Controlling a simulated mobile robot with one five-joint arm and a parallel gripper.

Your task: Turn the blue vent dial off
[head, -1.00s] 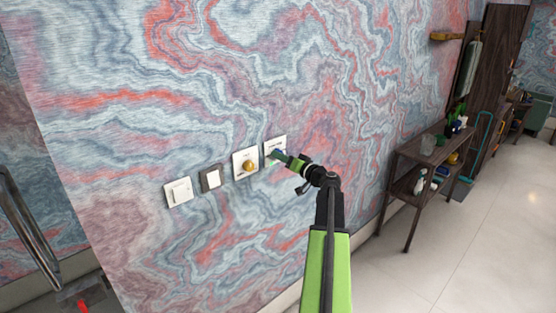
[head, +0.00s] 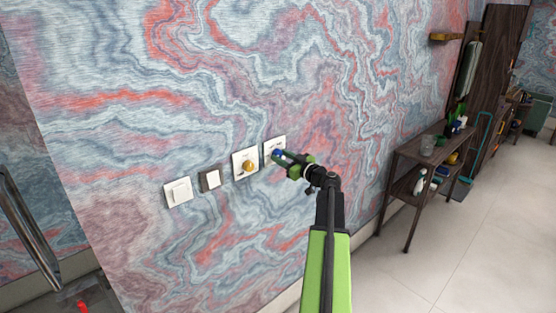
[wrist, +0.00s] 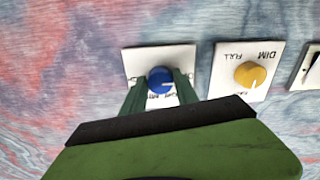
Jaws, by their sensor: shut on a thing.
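The blue vent dial (wrist: 160,79) sits on a white square wall plate (wrist: 186,54) with lettering. A white pointer mark on the dial points to the right in the wrist view. In the head view the blue dial (head: 278,154) is the rightmost control of the row on the wall, partly covered by my gripper. My gripper (wrist: 160,88) has one green finger on each side of the blue dial and is shut on it. It also shows in the head view (head: 279,157), reaching the plate from the right. Some lettering is hidden by the fingers.
A yellow dimmer dial (head: 249,166) on a white plate is close beside the blue one. Further left are a dark-framed switch (head: 211,178) and a white switch (head: 178,191). A dark shelf table (head: 412,160) with bottles stands at the right. Open floor lies before it.

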